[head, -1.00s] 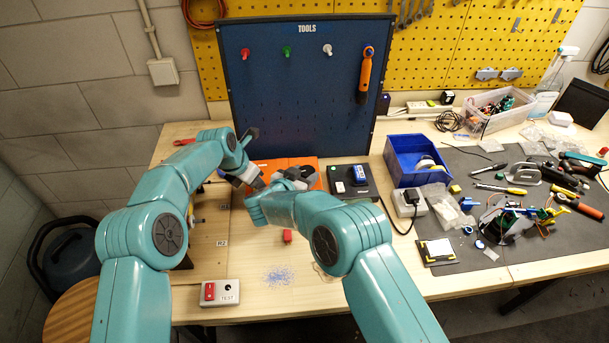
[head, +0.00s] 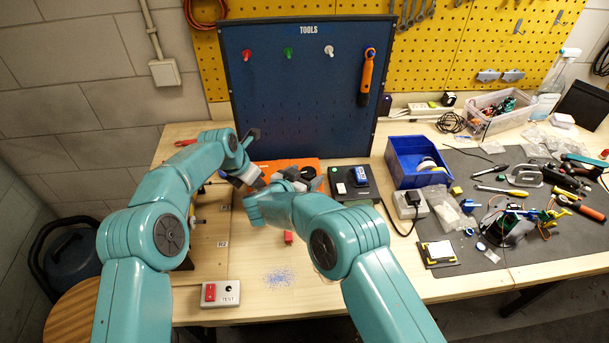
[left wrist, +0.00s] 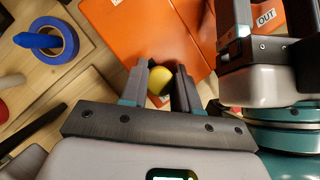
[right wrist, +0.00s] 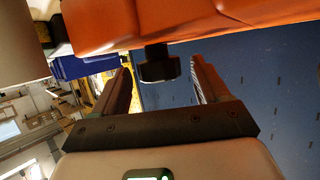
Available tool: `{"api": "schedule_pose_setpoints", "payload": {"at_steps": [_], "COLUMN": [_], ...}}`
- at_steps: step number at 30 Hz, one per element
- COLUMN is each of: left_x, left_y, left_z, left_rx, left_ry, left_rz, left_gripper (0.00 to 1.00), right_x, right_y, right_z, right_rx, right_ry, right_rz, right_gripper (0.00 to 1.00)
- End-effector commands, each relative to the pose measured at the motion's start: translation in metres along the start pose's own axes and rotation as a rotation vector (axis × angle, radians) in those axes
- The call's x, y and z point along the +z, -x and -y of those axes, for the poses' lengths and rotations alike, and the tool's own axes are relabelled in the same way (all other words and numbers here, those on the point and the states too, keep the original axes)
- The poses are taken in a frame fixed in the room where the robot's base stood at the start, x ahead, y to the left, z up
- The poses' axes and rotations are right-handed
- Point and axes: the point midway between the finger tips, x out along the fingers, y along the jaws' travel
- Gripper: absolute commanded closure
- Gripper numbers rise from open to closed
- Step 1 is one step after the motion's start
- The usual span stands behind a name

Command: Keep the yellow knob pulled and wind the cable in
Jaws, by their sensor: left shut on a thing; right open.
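The orange device (head: 308,162) sits at the middle back of the bench, partly hidden by my arms in the head view. In the left wrist view its orange panel (left wrist: 125,38) carries the yellow knob (left wrist: 160,81). My left gripper (left wrist: 163,76) is shut on this knob, one finger on each side. My right gripper (right wrist: 163,75) is open in the right wrist view. A dark round knob (right wrist: 158,66) under the orange body (right wrist: 210,25) lies between its fingers, with gaps on both sides. The cable cannot be made out.
The blue tool board (head: 300,100) stands behind the device. A black box with a blue item (head: 361,175) and a blue bin (head: 405,160) stand to the right. A blue tape roll (left wrist: 55,42) lies near the left gripper.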

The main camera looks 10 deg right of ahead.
Motion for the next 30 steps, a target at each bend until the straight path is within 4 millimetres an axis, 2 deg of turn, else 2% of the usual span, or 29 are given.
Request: {"api": "schedule_pose_setpoints", "payload": {"at_steps": [9,15,25,28,30], "left_x": [0.000,0.000,0.000,0.000,0.000], "left_y": [0.000,0.000,0.000,0.000,0.000], "left_z": [0.001,0.000,0.001,0.001,0.001], "left_rx": [-0.002,-0.001,-0.002,-0.002,-0.001], "left_ry": [0.000,0.000,0.000,0.000,0.000], "left_rz": [-0.002,-0.001,-0.002,-0.002,-0.002], "left_gripper": [0.97,0.97,0.97,0.97,0.97], "right_x": [-0.002,-0.001,-0.002,-0.008,-0.017], "right_y": [0.054,0.071,0.069,0.056,0.039], "right_z": [0.002,0.001,0.001,0.001,0.002], "right_rx": [-0.004,-0.002,-0.006,-0.045,-0.106], "right_ry": [0.000,0.000,0.003,0.032,0.076], "right_rz": [-0.002,-0.002,0.005,0.041,0.083], "right_gripper": [0.26,0.26,0.25,0.25,0.25]}}
